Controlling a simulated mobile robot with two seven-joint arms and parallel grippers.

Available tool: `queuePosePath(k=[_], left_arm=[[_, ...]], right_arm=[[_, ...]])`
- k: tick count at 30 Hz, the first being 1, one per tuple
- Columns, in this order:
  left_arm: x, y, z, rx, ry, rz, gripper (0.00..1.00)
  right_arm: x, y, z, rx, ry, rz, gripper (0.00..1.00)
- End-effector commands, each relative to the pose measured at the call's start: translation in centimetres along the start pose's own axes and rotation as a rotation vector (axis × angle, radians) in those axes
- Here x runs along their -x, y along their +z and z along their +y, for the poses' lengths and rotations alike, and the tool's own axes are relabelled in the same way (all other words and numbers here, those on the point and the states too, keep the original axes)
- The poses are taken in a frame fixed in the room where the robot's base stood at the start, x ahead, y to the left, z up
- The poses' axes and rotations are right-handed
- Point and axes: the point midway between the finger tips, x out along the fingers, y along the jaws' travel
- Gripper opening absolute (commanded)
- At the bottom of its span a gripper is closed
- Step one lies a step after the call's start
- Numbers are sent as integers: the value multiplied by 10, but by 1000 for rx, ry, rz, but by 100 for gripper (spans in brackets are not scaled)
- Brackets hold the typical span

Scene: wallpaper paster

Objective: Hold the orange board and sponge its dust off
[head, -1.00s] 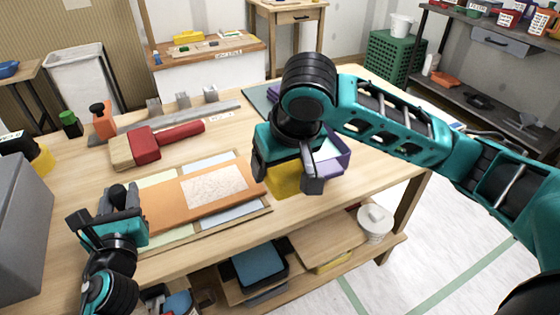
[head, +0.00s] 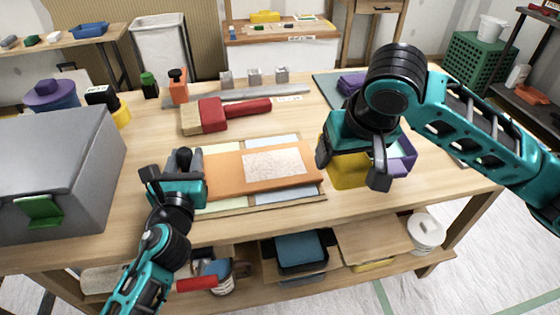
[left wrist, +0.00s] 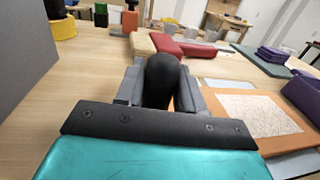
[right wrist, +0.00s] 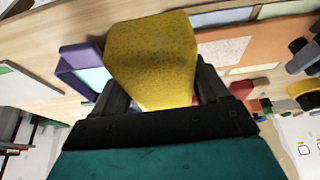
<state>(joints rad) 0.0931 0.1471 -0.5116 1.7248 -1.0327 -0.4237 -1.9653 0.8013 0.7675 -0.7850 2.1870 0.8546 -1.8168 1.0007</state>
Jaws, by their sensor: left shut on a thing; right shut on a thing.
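The orange board (head: 225,172) lies on a pale panel with pastel blocks (head: 275,197), and a speckled whitish dust patch (head: 275,163) covers part of its right half. It also shows in the left wrist view (left wrist: 230,90). My left gripper (head: 176,165) is shut on a black rounded knob (left wrist: 163,80) at the board's left end. My right gripper (head: 350,165) is shut on the yellow sponge (head: 345,180), just beyond the board's right end. The sponge fills the jaws in the right wrist view (right wrist: 155,60). I cannot tell whether it touches the table.
A purple tray (head: 405,160) sits close behind my right gripper. A red-handled brush (head: 215,115) and a metal straightedge (head: 220,95) lie behind the board. A grey box (head: 60,165) stands at the left. The shelf below holds a dark tray (head: 300,250) and a white tub (head: 427,232).

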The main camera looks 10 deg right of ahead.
Motion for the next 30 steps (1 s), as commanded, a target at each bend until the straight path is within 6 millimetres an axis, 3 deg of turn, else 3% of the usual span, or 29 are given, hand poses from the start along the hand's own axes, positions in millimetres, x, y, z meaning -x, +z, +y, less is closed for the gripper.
queuePosePath(k=[3,4,13,19,23,30], left_arm=[[1,-4,0,-2,1,8,0],[1,-4,0,-2,1,9,0],[1,-5,0,-2,1,11,0],[1,-6,0,-2,1,12,0],[1,-6,0,-2,0,12,0],[2,-7,0,-2,0,13,0]], right_arm=[[0,0,0,0,0,0,50],[0,0,0,0,0,0,71],[0,0,0,0,0,0,42],[-4,-8,-8,2,-11,2,42],[-12,-29,-30,15,-34,4,42],[-28,-76,-97,85,-74,6,42]])
